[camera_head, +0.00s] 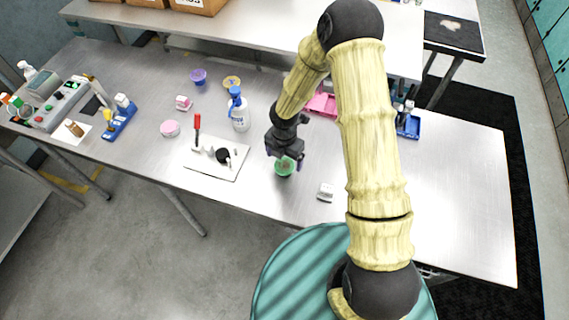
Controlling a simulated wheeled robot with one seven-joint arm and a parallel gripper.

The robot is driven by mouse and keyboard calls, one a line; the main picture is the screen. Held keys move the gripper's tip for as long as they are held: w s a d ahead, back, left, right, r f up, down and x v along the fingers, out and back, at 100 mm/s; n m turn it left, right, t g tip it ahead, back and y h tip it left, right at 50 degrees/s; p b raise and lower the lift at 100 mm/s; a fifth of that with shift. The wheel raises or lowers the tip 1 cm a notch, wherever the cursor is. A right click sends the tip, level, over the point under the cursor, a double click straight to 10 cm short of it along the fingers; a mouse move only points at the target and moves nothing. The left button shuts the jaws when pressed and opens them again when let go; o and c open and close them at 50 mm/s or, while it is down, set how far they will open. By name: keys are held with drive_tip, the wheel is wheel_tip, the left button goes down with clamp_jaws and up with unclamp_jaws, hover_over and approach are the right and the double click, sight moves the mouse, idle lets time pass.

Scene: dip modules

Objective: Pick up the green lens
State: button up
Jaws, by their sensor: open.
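The green lens (284,169) is a small round green piece on the metal table, near its front edge. My gripper (286,161) is open and sits right above the lens, pointing down. Its fingers hide the lens's upper part. I cannot tell whether the fingers are around the lens or only over it.
A white plate with a red-handled clamp (205,171) lies left of my gripper, with a white-and-blue bottle (238,112) behind it. A small white block (326,192) lies to the right.

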sight(284, 165)
drive_tip(key=shift+w+f, duration=0.1)
drive_tip(key=shift+f, duration=1.25)
drive_tip(key=shift+a, duration=0.1)
drive_tip(key=c, duration=1.1)
drive_tip(key=shift+o, duration=0.2)
drive_tip(key=shift+r, duration=0.15)
drive_tip(key=shift+r, duration=0.2)
wheel_tip(284, 165, up, 9)
drive_tip(key=b, duration=0.1)
drive_tip(key=shift+r, duration=0.2)
